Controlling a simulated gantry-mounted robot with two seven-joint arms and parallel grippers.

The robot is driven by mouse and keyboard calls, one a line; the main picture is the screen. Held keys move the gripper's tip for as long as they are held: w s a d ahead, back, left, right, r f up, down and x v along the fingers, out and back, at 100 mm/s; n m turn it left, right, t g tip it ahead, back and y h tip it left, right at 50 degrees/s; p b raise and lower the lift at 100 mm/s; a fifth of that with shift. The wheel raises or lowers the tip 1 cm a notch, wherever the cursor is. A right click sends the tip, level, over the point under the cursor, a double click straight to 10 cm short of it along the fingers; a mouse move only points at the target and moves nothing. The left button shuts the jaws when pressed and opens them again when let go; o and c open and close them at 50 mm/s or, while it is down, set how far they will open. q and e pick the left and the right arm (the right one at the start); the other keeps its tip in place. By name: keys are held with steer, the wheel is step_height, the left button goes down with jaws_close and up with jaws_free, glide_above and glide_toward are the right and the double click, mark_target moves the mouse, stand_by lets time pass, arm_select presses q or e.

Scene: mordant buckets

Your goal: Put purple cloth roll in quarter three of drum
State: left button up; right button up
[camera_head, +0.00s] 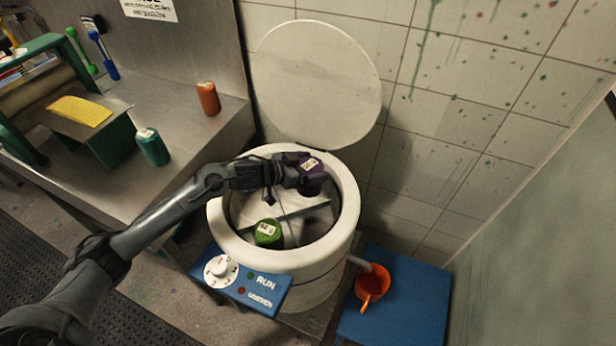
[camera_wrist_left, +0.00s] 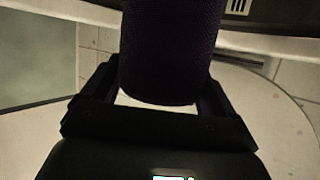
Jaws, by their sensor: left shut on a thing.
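My left gripper (camera_head: 292,172) is shut on the purple cloth roll (camera_head: 314,178), which carries a white label. It holds the roll over the right back part of the open white drum (camera_head: 349,216). In the left wrist view the dark roll (camera_wrist_left: 170,50) sits between the fingers of the left gripper (camera_wrist_left: 160,95). Dividers split the drum's inside into compartments. A green cloth roll (camera_head: 267,233) with a white label lies in the front left compartment. The arm and purple roll hide part of the back of the drum. My right gripper does not show.
The round lid (camera_head: 318,80) stands open behind the drum. A blue control box (camera_head: 240,282) with a white dial is at the drum's front. An orange bucket (camera_head: 373,283) stands on a blue mat at right. Teal and orange-brown bottles (camera_head: 208,98) stand on the steel table.

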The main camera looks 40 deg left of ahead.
arm_select(q)
steer(key=shift+w+a+f, duration=0.6)
steer(key=shift+w+a, duration=0.2)
steer(key=shift+a, duration=0.05)
steer(key=shift+w+a+f+b, duration=0.15)
steer(key=shift+w+f+b, duration=0.1)
steer(key=shift+b, duration=0.1)
step_height(320, 180, down, 3)
steer(key=shift+f+b, duration=0.2)
steer(key=shift+b, duration=0.5)
steer(key=shift+f, duration=0.35)
steer(key=shift+r, duration=0.1)
steer(key=shift+f, duration=0.2)
steer(key=shift+f, duration=0.35)
steer(key=shift+s+f, duration=0.1)
steer(key=shift+f, duration=0.05)
